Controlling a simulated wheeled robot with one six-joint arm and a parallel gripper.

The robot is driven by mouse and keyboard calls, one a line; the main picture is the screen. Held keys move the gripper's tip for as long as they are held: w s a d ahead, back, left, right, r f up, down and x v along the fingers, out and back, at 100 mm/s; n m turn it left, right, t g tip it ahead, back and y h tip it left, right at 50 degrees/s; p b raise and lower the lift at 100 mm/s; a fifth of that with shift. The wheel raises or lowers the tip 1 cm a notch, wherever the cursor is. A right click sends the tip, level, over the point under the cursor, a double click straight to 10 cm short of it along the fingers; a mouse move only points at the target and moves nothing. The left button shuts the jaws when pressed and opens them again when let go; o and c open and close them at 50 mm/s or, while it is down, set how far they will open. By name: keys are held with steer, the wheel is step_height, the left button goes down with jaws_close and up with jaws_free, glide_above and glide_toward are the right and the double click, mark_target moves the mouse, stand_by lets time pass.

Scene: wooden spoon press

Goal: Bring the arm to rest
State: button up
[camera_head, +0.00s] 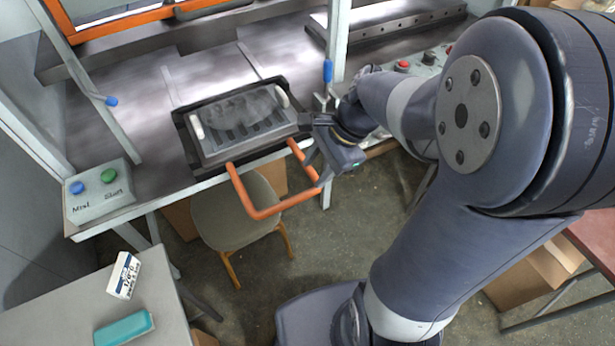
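My arm reaches from the right side of the head view toward the press table. My gripper (318,160) hangs at the right side of the orange handle (262,213), close to the handle's right bar. I cannot tell whether it touches the bar, and its finger gap is too small to make out. The handle sticks out from the front of a dark mould tray (205,150), which lies on the grey press table (125,160). A greyish, see-through slab (240,108) lies over the slats in the tray.
A control box (100,190) with a blue and a green button sits at the table's left corner. Red buttons (402,66) are at the back right. A stool (238,212) stands below the handle.

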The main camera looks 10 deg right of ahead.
mark_target(298, 195)
steer(key=shift+d+r, duration=0.25)
steer(key=shift+r, duration=0.3)
steer(key=x, duration=1)
steer(key=shift+s+a+f+b, duration=0.1)
steer(key=shift+a+f+b, duration=0.05)
steer(key=shift+f+b, duration=0.25)
steer(key=shift+w+a, duration=0.1)
steer(key=shift+w, duration=0.2)
steer(key=shift+s+f, duration=0.1)
steer(key=shift+s, duration=0.05)
